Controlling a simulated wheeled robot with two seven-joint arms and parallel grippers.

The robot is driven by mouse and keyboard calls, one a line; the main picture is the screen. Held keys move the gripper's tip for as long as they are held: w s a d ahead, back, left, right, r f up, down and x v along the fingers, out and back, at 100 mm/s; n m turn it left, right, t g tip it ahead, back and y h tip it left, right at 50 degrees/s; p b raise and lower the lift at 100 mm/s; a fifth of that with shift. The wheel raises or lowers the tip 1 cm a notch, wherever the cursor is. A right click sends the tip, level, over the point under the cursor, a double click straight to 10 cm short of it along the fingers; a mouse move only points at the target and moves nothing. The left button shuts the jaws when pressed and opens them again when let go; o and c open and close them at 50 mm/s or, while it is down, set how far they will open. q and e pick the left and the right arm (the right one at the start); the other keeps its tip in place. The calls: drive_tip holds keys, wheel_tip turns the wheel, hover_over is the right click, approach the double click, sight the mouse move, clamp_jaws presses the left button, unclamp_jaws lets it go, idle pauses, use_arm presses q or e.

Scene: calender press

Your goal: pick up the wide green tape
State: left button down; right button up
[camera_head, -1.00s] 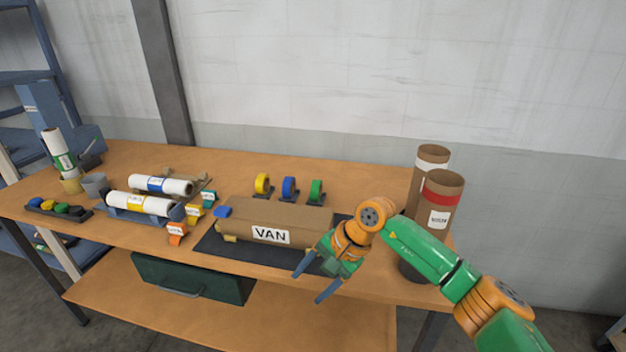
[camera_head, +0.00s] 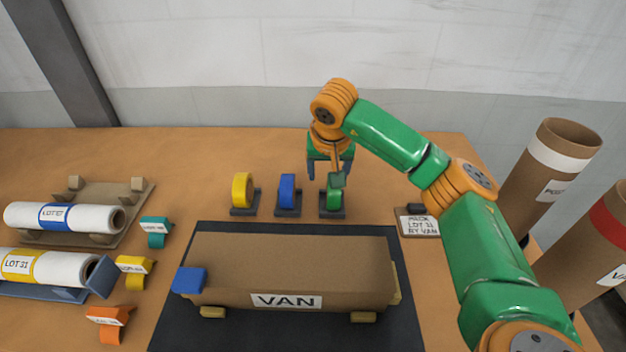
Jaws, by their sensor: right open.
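The green tape (camera_head: 334,197) stands upright on a small dark holder at the back of the bench. It is at the right end of a row with a blue tape (camera_head: 287,190) and a yellow tape (camera_head: 240,189). My right gripper (camera_head: 328,172) is open, pointing down right at the green tape, and partly covers its top in the picture. I cannot tell whether the fingers touch the tape. My left gripper is not in view.
A brown package marked VAN (camera_head: 290,270) lies on a dark mat (camera_head: 300,340) in front of the tapes. A lettered card (camera_head: 418,225) lies to the right. Tall cardboard tubes (camera_head: 550,170) stand at the right edge. White rolls (camera_head: 62,217) sit on cradles at left.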

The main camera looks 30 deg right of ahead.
drive_tip(key=shift+d+f, duration=0.1)
drive_tip(key=shift+f, duration=0.2)
drive_tip(key=shift+s+d+f+p, duration=0.25)
drive_tip(key=shift+f+p, duration=0.25)
drive_tip(key=shift+s+d+f+p, duration=0.2)
drive_tip(key=shift+s+f+p, duration=0.05)
drive_tip(key=shift+f+p, duration=0.2)
drive_tip(key=x, duration=0.3)
drive_tip(key=shift+w+d+f, duration=0.1)
drive_tip(key=shift+w+f, duration=0.1)
drive_tip(key=shift+f, duration=0.1)
drive_tip(key=shift+w, duration=0.1)
drive_tip(key=c, duration=0.8)
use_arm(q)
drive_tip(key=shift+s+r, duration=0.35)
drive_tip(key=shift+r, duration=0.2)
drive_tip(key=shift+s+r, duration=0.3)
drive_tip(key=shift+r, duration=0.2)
use_arm(e)
clamp_jaws()
